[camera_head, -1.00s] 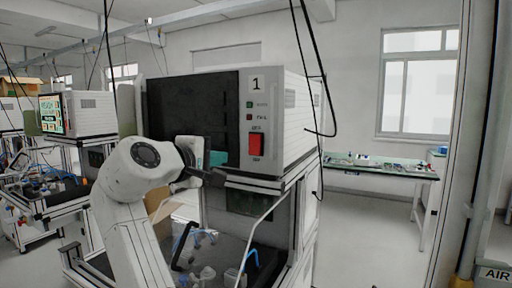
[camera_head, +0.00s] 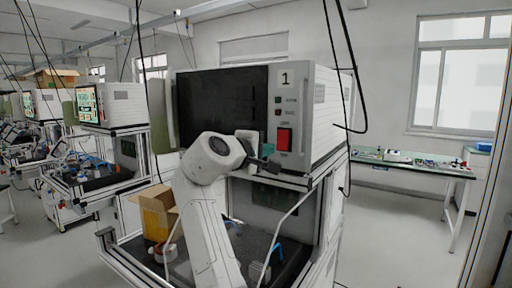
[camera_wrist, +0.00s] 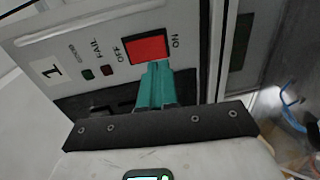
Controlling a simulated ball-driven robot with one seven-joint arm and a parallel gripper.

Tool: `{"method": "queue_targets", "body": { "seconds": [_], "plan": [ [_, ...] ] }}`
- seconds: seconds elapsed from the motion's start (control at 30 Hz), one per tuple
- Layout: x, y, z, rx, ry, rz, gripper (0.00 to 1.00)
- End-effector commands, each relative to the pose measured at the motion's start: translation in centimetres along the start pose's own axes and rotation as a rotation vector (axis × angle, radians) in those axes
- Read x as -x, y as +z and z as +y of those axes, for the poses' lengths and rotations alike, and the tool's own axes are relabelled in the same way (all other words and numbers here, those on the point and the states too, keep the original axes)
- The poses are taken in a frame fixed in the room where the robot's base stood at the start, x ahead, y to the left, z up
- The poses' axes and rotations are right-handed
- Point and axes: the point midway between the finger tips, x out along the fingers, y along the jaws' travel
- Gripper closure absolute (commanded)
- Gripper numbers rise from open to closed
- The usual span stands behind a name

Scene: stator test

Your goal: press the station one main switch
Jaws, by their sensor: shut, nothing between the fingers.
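The red main switch (camera_head: 284,138) is on the light front panel of the station marked 1 (camera_head: 285,78).
Two small indicators, green (camera_head: 278,99) and red (camera_head: 278,112), are above the switch. A dark screen panel (camera_head: 220,100) is to its left. Below are a work surface with small parts and an open cardboard box (camera_head: 157,215). Cables hang near the station's right side.

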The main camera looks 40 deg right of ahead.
Motion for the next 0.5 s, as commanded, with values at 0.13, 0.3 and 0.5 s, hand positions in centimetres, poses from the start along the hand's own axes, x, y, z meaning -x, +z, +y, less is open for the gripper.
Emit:
{"method": "queue_targets", "body": {
  "seconds": [0.13, 0.3, 0.5],
  "plan": [
    [-2.7, 0.1, 0.2, 0.002, -0.002, -0.002, 1.0],
    [-4.5, 0.0, 0.1, 0.0, -0.001, -0.001, 1.0],
    [-5.3, 0.0, 0.0, 0.001, -0.001, 0.0, 1.0]
  ]
}}
